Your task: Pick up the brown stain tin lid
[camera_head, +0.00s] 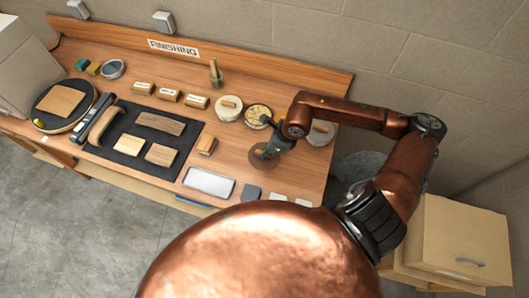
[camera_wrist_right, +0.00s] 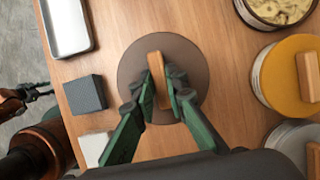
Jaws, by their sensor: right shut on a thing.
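The brown stain tin lid is a flat round brown disc with a wooden bar handle (camera_wrist_right: 157,78). The disc (camera_wrist_right: 133,66) shows in the right wrist view, and it also shows in the head view (camera_head: 262,160) near the right end of the bench. My right gripper (camera_wrist_right: 162,84) is shut on the lid's handle, one green-and-dark finger on each side; in the head view the gripper (camera_head: 272,147) partly covers the lid. I cannot tell whether the lid touches the bench. A dark jaw-like part, probably my left gripper (camera_wrist_right: 32,94), shows at the wrist view's left edge.
Round tins stand behind the lid: a pale-lidded one (camera_head: 229,108), one with curled yellowish contents (camera_wrist_right: 282,8), a yellow-lidded one (camera_wrist_right: 285,75) and a grey-lidded one (camera_wrist_right: 295,140). A dark grey block (camera_wrist_right: 85,95) and a metal tray (camera_head: 208,184) lie to the left.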

